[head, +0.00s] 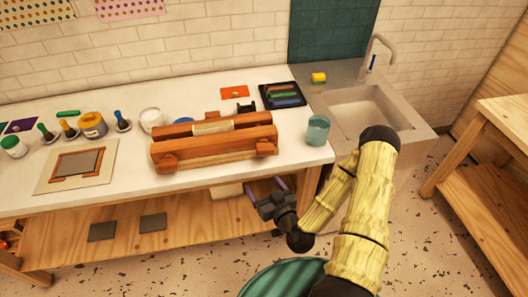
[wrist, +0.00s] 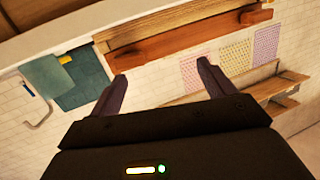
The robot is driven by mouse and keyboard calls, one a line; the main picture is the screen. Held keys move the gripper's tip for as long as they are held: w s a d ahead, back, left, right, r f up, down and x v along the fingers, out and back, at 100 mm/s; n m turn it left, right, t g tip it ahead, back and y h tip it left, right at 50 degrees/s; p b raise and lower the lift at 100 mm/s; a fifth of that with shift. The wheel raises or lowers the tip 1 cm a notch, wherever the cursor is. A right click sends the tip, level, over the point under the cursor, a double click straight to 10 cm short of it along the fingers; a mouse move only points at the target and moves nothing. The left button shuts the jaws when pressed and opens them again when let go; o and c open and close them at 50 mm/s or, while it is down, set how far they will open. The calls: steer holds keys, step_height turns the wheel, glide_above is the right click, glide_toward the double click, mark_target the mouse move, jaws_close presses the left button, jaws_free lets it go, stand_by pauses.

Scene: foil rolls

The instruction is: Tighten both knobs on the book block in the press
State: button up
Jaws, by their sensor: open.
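The wooden press (head: 235,143) lies on the white counter, with a pale book block (head: 212,128) clamped between its reddish-brown bars. Two wooden knobs stick out of its front, a left knob (head: 168,163) and a right knob (head: 264,148). How tight they are cannot be told. My gripper (head: 264,184) is in front of the counter edge, below and near the right knob, apart from the press. In the wrist view my gripper (wrist: 160,72) has its two dark fingers spread with nothing between them. That view looks upside down, and the press (wrist: 180,45) crosses its top.
A teal cup (head: 317,131) stands just right of the press. A dark tray (head: 283,95) lies behind it. A framed board (head: 76,167) and several jars are to the left. A sink (head: 368,108) is at the right. A lower shelf (head: 130,252) runs beneath the counter.

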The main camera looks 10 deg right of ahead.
steer(key=d+m+t+h, duration=0.1)
steer(key=d+m+h, duration=0.1)
steer(key=s+d+m+t+h, duration=0.1)
steer(key=m+h, duration=0.1)
steer(key=shift+s+d+b, duration=0.2)
steer(key=shift+d+b, duration=0.1)
steer(key=shift+d, duration=0.05)
steer(key=shift+w+f, duration=0.1)
steer(key=shift+w, duration=0.05)
steer(key=w+b, duration=0.8)
steer(key=b, duration=0.2)
steer(key=shift+d+f+h, duration=0.15)
steer(key=shift+h, duration=0.15)
steer(key=b, duration=0.5)
steer(key=shift+w+b, duration=0.25)
steer(key=shift+b, duration=0.1)
